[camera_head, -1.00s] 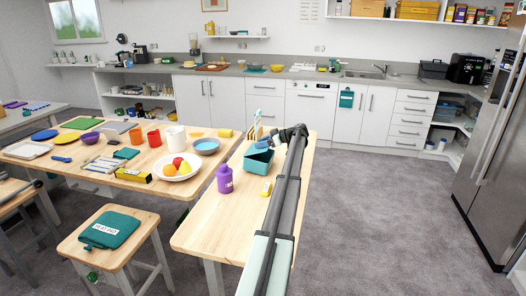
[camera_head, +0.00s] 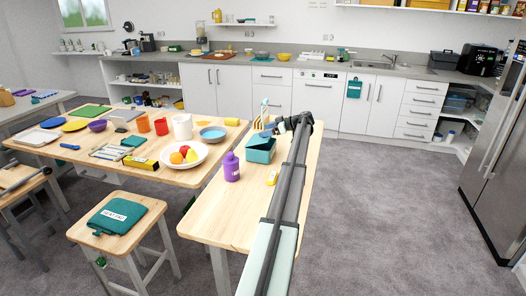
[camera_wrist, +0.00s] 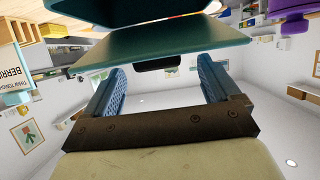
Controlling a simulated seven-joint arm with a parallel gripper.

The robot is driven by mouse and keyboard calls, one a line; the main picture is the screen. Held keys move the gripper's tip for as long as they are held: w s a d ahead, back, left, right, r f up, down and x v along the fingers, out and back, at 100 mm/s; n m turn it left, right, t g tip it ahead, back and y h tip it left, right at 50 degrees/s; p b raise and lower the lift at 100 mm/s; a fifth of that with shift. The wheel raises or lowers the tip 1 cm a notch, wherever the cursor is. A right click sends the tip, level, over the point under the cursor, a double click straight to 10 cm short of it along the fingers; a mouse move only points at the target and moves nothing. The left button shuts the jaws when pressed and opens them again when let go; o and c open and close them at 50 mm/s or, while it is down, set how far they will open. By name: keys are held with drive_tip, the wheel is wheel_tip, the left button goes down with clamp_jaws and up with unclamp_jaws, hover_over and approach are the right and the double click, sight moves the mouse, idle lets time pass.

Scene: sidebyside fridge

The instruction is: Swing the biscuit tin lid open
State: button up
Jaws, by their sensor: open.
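The biscuit tin (camera_head: 260,156) is a teal box near the far end of the wooden table, left of my arm. In the wrist view its teal lid (camera_wrist: 150,50) shows as a wide panel with a small black tab (camera_wrist: 158,63) on its edge. A dark gap separates the lid from the darker teal part above it in the picture, so the lid looks partly raised. My gripper (camera_wrist: 158,78) is open, its two blue fingers on either side of the tab and pointing at the lid. I cannot tell whether they touch it. In the head view my gripper (camera_head: 268,131) is at the tin's far side.
A purple bottle (camera_head: 232,167) and a yellow item (camera_head: 272,178) stand in front of the tin. A wooden rack (camera_head: 262,122) is behind it. A fruit bowl (camera_head: 196,161) is on the left table. Floor to the right is clear.

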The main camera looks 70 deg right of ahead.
drive_tip(key=shift+s, duration=0.15)
drive_tip(key=v, duration=0.6)
drive_tip(key=shift+s+r, duration=0.25)
drive_tip(key=shift+s, duration=0.05)
idle(0.5)
